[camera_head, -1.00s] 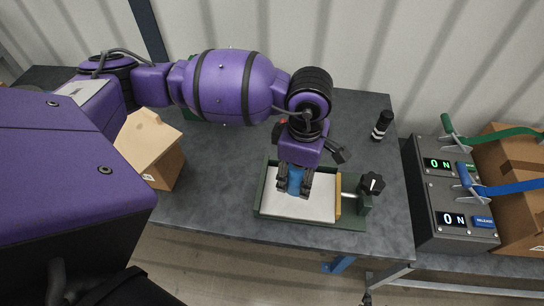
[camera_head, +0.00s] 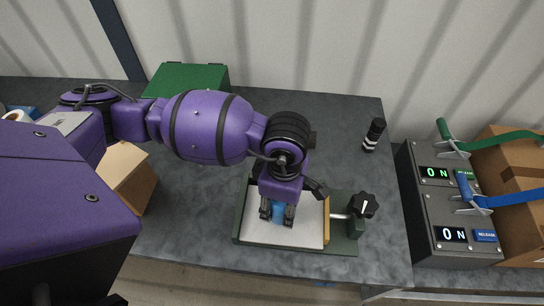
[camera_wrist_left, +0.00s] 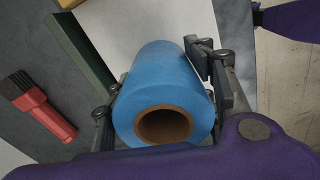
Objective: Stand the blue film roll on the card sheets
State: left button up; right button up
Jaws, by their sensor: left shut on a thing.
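The blue film roll (camera_head: 278,211) is held between the fingers of my left gripper (camera_head: 277,216), over the white card sheets (camera_head: 305,232). In the left wrist view the blue film roll (camera_wrist_left: 165,80) shows its brown cardboard core end towards the camera, with a finger of the left gripper (camera_wrist_left: 160,95) on each side. The card sheets (camera_wrist_left: 135,22) lie flat in a green frame, behind the roll in that view. I cannot tell whether the roll's lower end touches the sheets. My right gripper is not in view.
The green frame (camera_head: 243,222) has a wooden bar (camera_head: 327,222) and a black knob (camera_head: 363,205) at right. A black bottle (camera_head: 374,134), green box (camera_head: 187,78) and cardboard box (camera_head: 128,176) stand around. A red-handled brush (camera_wrist_left: 38,108) lies beside the frame.

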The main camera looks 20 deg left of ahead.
pick_arm(q)
jog(key=o, duration=1.4)
jog(key=shift+w+f, duration=0.1)
jog(key=shift+w, duration=0.05)
jog(key=shift+o, duration=0.2)
notch_tip(320, 180, up, 12)
jog(key=shift+r, duration=0.2)
